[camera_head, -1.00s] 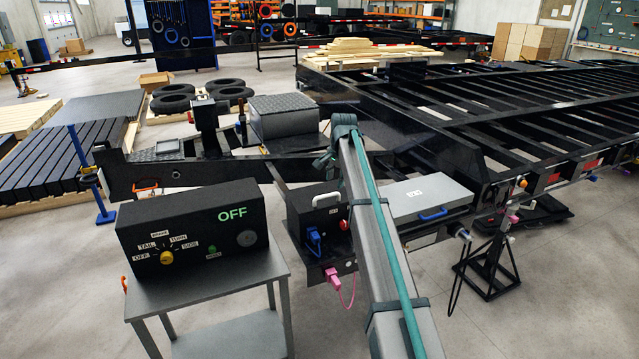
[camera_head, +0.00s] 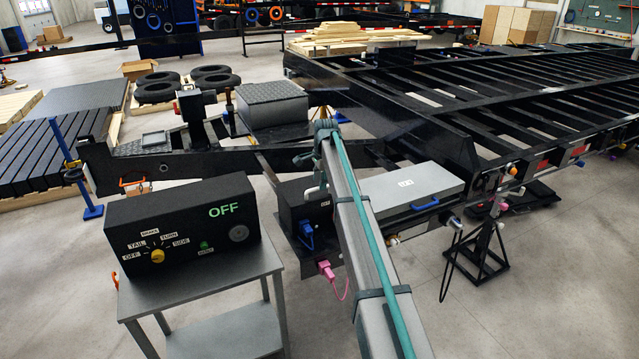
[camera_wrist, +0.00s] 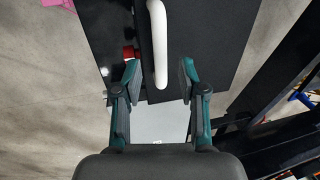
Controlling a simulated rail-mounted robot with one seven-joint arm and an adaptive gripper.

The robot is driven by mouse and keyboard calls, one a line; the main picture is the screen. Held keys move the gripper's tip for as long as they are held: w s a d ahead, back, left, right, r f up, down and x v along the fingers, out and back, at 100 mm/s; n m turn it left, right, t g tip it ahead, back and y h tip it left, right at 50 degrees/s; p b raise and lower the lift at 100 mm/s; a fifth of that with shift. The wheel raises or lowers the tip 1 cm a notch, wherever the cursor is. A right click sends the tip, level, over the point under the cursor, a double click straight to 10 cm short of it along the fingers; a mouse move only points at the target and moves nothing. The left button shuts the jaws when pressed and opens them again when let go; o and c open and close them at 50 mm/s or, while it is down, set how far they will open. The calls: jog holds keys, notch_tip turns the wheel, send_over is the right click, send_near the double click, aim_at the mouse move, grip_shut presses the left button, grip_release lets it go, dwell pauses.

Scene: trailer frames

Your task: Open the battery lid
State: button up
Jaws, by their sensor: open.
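A black box (camera_head: 293,213) stands on the trailer's tongue in the head view, partly hidden behind my arm. In the wrist view its black lid (camera_wrist: 215,45) carries a white handle (camera_wrist: 158,40). My gripper (camera_wrist: 160,72) is open, with a teal-and-grey finger on each side of the near end of the handle. I cannot tell how far the fingers are above the lid. My gripper is hidden in the head view.
A grey box (camera_head: 412,188) with a blue handle stands right beside the black box. A switch panel (camera_head: 183,228) reading OFF sits on a cart at the left. A red knob (camera_wrist: 130,52) lies left of the handle. A pink plug (camera_head: 326,269) hangs below.

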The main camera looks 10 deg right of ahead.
jog(key=shift+w+f, duration=0.25)
jog(key=shift+f, duration=1)
grip_shut()
